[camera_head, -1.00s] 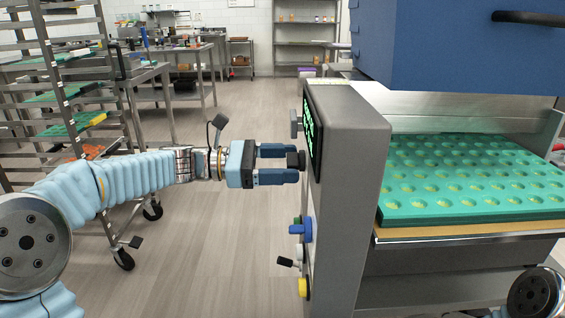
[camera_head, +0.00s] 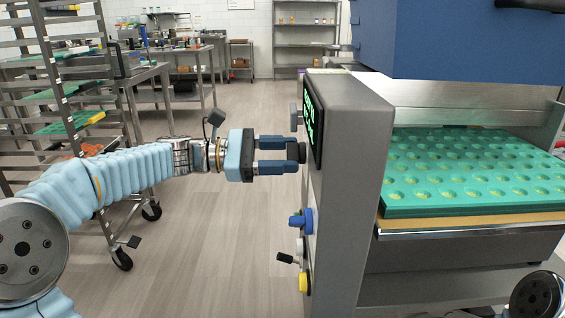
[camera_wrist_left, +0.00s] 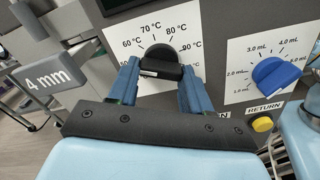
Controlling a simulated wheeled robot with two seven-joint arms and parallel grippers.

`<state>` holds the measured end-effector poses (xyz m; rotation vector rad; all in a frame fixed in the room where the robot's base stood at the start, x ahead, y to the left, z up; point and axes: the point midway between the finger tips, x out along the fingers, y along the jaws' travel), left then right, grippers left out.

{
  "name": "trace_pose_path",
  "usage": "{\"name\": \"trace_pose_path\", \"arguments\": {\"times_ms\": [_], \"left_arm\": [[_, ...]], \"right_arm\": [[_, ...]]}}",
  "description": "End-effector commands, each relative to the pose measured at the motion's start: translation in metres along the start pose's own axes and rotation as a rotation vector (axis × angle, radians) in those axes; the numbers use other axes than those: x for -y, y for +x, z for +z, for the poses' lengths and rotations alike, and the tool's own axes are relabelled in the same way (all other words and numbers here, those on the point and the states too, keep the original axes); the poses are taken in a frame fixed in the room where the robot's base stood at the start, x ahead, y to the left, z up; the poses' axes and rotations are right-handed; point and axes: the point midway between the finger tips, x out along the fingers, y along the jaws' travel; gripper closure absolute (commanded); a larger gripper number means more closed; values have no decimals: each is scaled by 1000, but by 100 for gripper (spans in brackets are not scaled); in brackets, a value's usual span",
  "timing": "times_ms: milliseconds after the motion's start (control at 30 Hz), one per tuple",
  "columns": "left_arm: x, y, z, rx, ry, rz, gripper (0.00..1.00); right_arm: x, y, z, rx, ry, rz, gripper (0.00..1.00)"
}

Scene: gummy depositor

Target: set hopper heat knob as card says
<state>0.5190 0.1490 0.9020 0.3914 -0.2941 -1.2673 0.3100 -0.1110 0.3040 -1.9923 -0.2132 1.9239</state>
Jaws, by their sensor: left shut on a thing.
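The black heat knob (camera_wrist_left: 160,66) sits on a white dial plate marked from 60 °C to 90 °C in the left wrist view. It also shows edge-on at the side panel in the head view (camera_head: 301,152). My left gripper (camera_head: 299,153) is shut on the knob, with one blue finger on each side of it. In the left wrist view its fingers (camera_wrist_left: 160,85) flank the knob. I cannot tell which mark the knob points to. No card can be read here. My right gripper is out of view.
A blue knob (camera_wrist_left: 277,76) on a mL scale and a yellow button (camera_wrist_left: 262,124) are close by the dial. A green mold tray (camera_head: 470,170) lies right of the grey panel (camera_head: 350,200).

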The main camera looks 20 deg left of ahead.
Motion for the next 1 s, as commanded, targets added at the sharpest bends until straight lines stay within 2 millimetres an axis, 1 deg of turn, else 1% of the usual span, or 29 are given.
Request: {"name": "trace_pose_path", "arguments": {"times_ms": [33, 667, 1000], "left_arm": [[2, 0, -4, 0, 46, 0, 82], [0, 0, -4, 0, 645, 1, 82], [-2, 0, -3, 0, 968, 1, 82]], "right_arm": [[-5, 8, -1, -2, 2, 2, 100], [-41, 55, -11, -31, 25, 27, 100], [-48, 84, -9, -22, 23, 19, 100]]}}
